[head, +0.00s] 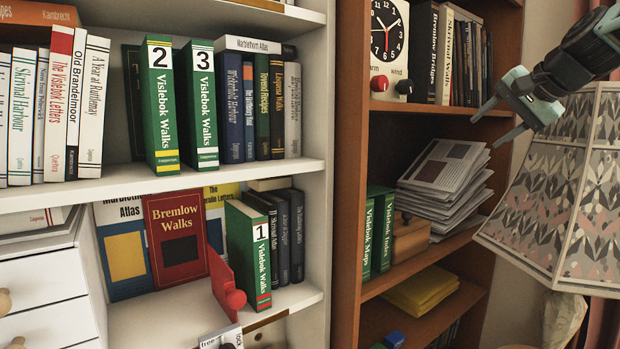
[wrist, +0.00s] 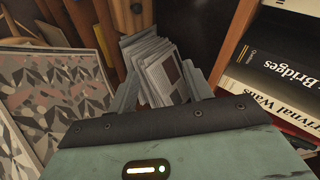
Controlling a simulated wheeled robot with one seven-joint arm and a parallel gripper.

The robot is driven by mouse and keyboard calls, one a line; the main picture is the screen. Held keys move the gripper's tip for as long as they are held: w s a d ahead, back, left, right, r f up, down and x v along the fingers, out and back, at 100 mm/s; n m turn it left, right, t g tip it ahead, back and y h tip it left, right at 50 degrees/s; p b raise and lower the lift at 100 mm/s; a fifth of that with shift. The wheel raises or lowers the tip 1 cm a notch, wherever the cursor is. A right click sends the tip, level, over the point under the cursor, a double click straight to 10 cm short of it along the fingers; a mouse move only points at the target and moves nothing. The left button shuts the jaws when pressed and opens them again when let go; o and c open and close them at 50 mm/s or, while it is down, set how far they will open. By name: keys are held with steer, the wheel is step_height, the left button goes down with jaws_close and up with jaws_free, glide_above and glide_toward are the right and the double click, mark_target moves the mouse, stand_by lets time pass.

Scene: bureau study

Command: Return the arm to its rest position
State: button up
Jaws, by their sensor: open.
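My gripper (head: 498,122) is at the upper right of the head view, in front of the brown bookcase (head: 348,150) and beside the patterned lampshade (head: 540,200). Its two fingers are apart with nothing between them. In the wrist view my gripper (wrist: 162,88) points toward a stack of papers (wrist: 168,75), which shows beyond and between the fingers. In the head view that paper stack (head: 445,180) lies on a middle shelf of the brown bookcase, apart from the fingers. My arm reaches in from the upper right edge.
The lampshade also shows at the left of the wrist view (wrist: 60,95). Books (wrist: 265,85) stand close on the right there. A white bookcase (head: 250,178) on the left holds green Vislebok Walks volumes (head: 160,105). A clock (head: 388,30) stands on the brown bookcase's upper shelf.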

steer(key=s+a+f+n+g+h, duration=0.15)
steer(key=s+f, duration=0.25)
steer(key=f, duration=0.5)
steer(key=s+a+f+n+g+h, duration=0.15)
steer(key=s+f, duration=0.25)
steer(key=f, duration=0.5)
steer(key=s+a+f+n+g, duration=0.1)
steer(key=s+f+n+g, duration=0.4)
steer(key=s+f, duration=1.15)
steer(key=s+a+r+n+g, duration=0.1)
steer(key=s+a+r+n, duration=0.1)
steer(key=s+a+n, duration=0.7)
steer(key=s+a, duration=0.5)
steer(key=a, duration=0.4)
steer(key=shift+s+a, duration=0.1)
